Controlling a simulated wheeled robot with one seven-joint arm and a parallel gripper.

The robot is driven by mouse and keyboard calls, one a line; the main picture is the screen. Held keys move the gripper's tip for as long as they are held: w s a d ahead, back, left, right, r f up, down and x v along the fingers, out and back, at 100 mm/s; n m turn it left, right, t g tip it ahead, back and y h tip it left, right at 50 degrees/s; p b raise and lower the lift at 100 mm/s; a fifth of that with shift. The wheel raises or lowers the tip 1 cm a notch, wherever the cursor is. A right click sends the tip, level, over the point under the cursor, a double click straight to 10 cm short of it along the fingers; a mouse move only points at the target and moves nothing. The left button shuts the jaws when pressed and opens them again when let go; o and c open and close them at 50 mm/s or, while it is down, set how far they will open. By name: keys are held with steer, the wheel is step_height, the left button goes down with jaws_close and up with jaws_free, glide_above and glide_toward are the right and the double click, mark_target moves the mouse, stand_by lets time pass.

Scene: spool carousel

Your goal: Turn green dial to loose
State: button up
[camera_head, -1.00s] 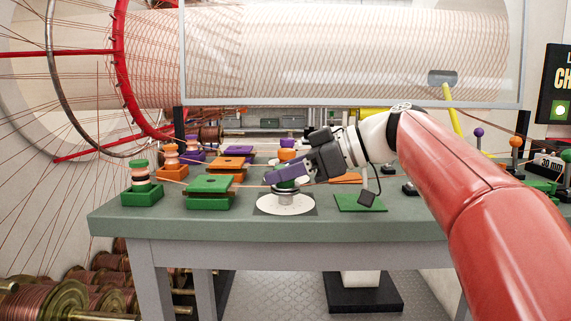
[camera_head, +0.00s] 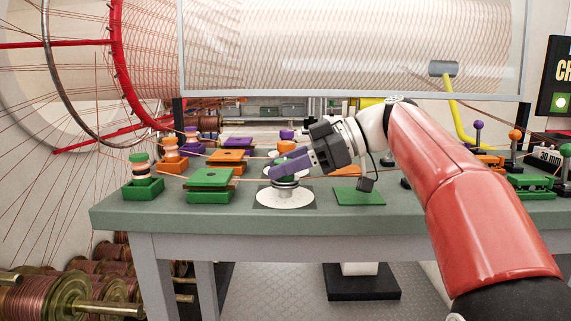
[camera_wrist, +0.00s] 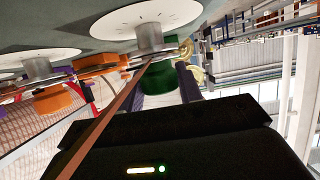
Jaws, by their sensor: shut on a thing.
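The green dial (camera_wrist: 158,92) is a dark green knob on a grey metal post, mostly covered by my fingers in the head view. A white round scale plate (camera_head: 285,200) lies under it on the table. My gripper (camera_head: 284,170) has purple fingers, and they are closed around the sides of the dial. In the wrist view, which is tilted, the fingers (camera_wrist: 170,88) sit on either side of the knob. I cannot read the dial's setting or its marks.
The grey-green table (camera_head: 330,229) also carries a green block stack (camera_head: 210,180) and a green spool post (camera_head: 139,170) at left. Orange and purple sets stand behind. A copper wire (camera_wrist: 112,125) crosses close by the dial. Levers with coloured knobs (camera_head: 478,125) stand at right.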

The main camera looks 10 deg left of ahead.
steer(key=o, duration=1)
steer(key=shift+f, duration=0.1)
steer(key=v, duration=0.7)
steer(key=shift+w+d, duration=0.2)
steer(key=shift+d, duration=0.15)
